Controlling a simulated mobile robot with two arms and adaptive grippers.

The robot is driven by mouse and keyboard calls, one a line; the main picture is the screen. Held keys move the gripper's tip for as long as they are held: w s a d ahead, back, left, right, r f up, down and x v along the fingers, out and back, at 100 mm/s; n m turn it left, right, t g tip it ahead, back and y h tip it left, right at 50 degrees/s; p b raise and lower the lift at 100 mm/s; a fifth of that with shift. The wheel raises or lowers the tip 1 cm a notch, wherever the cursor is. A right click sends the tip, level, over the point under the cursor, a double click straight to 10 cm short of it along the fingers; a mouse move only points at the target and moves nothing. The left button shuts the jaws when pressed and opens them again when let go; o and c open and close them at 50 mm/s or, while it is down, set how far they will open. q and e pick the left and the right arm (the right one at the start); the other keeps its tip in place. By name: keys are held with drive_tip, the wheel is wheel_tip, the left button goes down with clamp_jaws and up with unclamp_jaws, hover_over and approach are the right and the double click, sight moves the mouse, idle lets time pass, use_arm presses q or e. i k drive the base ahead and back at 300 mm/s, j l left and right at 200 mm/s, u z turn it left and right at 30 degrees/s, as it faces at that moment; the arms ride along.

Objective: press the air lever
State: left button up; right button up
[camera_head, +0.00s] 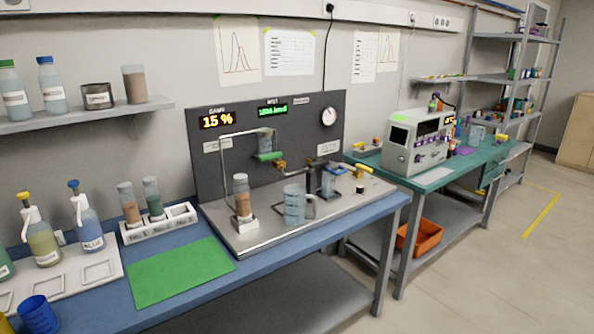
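The bench apparatus has a dark upright panel (215,175) and a grey metal base plate (275,238). I cannot read any label that marks the air lever. A second yellow piece (362,168) lies farther right, near the plate's back right corner. A brass fitting (280,164) sits on the pipework at the middle. A clear jug (295,205) stands on the plate in front of the black fitting. Neither of my grippers is in view.
A tube of brown particles (242,197) stands on the plate's left. A white rack (160,224) with two tubes, spray bottles (88,222) and a bare green mat (180,271) are to the left. A grey instrument (415,145) stands on the right bench. Floor at right is clear.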

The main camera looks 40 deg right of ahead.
sight(359, 167)
drive_tip(key=i+l, duration=0.1)
drive_tip(key=l, duration=0.35)
drive_tip(key=i+l, duration=0.1)
drive_tip(key=l, duration=0.3)
drive_tip(key=i+l, duration=0.1)
drive_tip(key=l, duration=0.75)
drive_tip(key=i+l+z, duration=0.1)
drive_tip(key=l, duration=0.3)
drive_tip(key=i+l, duration=0.15)
drive_tip(key=l, duration=0.3)
drive_tip(key=i+l, duration=0.15)
drive_tip(key=l, duration=0.25)
drive_tip(key=i+l, duration=0.1)
drive_tip(key=l, duration=0.35)
